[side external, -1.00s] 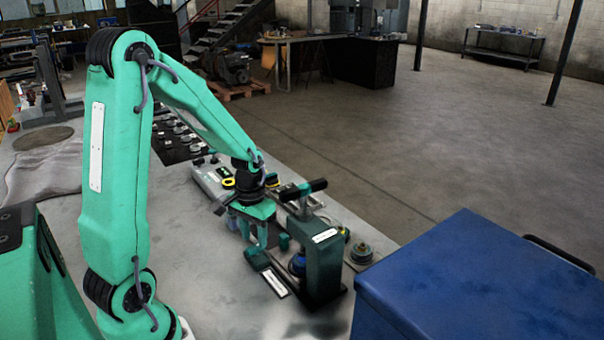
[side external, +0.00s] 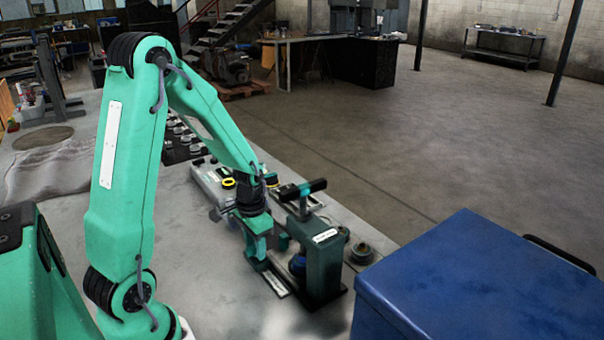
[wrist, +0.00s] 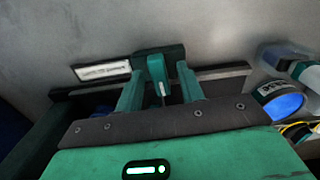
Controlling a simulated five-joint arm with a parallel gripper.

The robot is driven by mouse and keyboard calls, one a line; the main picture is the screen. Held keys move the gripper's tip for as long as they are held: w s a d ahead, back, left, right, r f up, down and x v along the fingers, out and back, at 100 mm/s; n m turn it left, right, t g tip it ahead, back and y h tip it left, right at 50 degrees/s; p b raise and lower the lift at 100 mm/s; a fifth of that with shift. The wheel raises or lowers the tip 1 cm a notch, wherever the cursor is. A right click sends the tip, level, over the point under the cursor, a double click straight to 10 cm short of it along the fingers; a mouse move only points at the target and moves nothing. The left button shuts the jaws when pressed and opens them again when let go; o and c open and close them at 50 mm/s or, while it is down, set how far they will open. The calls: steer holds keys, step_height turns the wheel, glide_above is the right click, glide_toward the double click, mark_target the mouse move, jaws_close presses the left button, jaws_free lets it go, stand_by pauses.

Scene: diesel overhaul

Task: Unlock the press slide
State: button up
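The press (side external: 322,260) is a dark green upright body with a black bar handle on top and a white label, near the bench's front right. A green lever (wrist: 156,68) rises from its dark base in the wrist view, beside a white label plate (wrist: 103,71). My gripper (side external: 257,262) is low beside the press, at its left. In the wrist view my gripper (wrist: 159,74) has one finger on each side of the lever, with gaps visible. Whether either finger touches the lever is unclear. The lever is mostly hidden by my gripper in the side view.
A blue cabinet (side external: 475,280) stands at the front right. A round part (side external: 361,253) sits just right of the press. A blue-faced part (wrist: 285,103) lies right of my gripper. The bench left of the press (side external: 215,285) is clear.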

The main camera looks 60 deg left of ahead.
jaws_close()
